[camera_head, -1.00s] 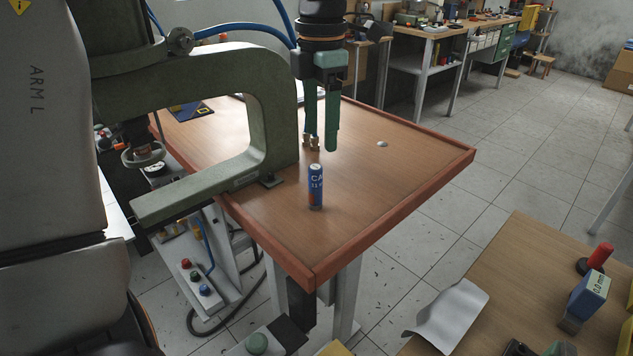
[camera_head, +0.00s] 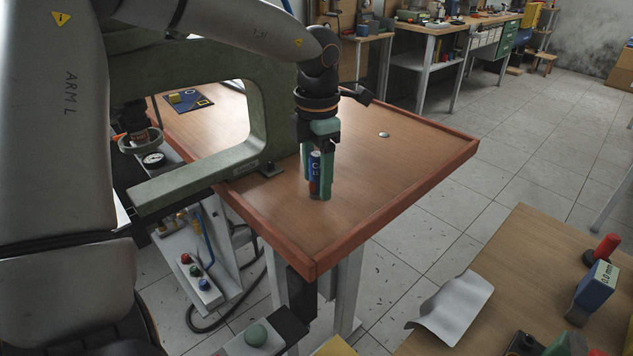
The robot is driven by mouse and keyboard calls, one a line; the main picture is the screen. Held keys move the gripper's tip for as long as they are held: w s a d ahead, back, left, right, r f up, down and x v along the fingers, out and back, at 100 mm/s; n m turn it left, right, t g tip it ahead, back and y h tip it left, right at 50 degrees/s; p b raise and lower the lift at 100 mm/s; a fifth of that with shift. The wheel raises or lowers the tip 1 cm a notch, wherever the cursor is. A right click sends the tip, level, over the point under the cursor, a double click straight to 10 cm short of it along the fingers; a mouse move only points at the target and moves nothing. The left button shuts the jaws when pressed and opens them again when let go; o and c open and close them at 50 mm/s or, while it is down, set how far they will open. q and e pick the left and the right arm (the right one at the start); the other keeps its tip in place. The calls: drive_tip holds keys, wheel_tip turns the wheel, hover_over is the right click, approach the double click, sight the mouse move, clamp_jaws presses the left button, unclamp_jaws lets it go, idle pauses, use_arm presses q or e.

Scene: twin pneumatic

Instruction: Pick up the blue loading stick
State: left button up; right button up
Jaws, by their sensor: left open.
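The blue loading stick (camera_head: 314,175) stands upright on the brown table (camera_head: 370,178), a short blue cylinder with white lettering and some red low down. My left gripper (camera_head: 317,190) points straight down over it, with its green fingers on either side of the stick. The gripper is open, and one finger partly hides the stick's right side. I cannot tell whether either finger touches it. My right gripper is not in view.
A green C-shaped frame (camera_head: 195,185) stands at the table's left edge. A small pale disc (camera_head: 384,134) and a dark blue mat (camera_head: 188,101) lie on the table. A raised red-brown rim (camera_head: 400,208) borders it. A second bench (camera_head: 510,270) is at the lower right.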

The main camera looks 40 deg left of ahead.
use_arm(q)
clamp_jaws()
idle(0.5)
